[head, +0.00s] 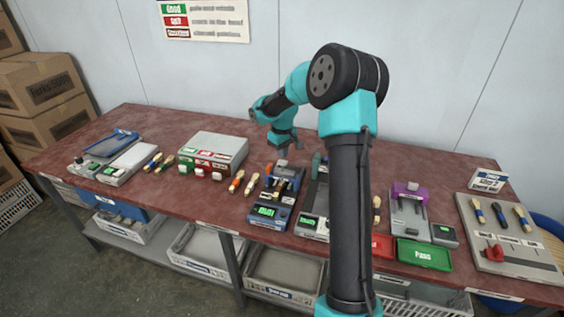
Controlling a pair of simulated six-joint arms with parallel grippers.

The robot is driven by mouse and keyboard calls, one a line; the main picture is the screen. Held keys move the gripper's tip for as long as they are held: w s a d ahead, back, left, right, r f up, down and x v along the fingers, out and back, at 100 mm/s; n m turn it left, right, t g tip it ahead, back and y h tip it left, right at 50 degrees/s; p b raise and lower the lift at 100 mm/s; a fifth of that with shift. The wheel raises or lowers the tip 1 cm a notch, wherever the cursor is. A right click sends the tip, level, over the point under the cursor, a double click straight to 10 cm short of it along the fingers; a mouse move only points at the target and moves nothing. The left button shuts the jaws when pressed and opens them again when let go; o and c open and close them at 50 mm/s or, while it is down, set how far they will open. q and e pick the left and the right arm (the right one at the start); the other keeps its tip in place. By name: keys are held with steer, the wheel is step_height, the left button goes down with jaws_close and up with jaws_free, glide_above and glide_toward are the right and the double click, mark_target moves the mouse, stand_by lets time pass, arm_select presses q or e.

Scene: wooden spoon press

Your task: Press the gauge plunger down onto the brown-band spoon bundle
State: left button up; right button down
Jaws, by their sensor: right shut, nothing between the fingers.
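My right arm rises in front of the table and bends back over it. Its gripper (283,155) is shut and empty, pointing down just behind and above a dark blue gauge (281,188) with a lit green display. I cannot tell whether the fingertips touch the plunger. Dark, slim pieces lie in the gauge bed; their band colour is too small to make out. My left gripper is not in view.
A grey fixture (311,222) stands right of the gauge, partly hidden by my arm. Further right are a purple-topped fixture (408,191), a green tray (424,254) and a grey board (507,240) with several spoons. A grey box (212,148) stands at left. Bare tabletop lies behind.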

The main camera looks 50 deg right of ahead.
mark_target(283, 162)
steer(key=shift+f, duration=1.55)
stand_by(1.0)
steer(key=shift+r, duration=0.15)
stand_by(0.4)
steer(key=shift+r, duration=3.4)
steer(key=shift+w, duration=0.1)
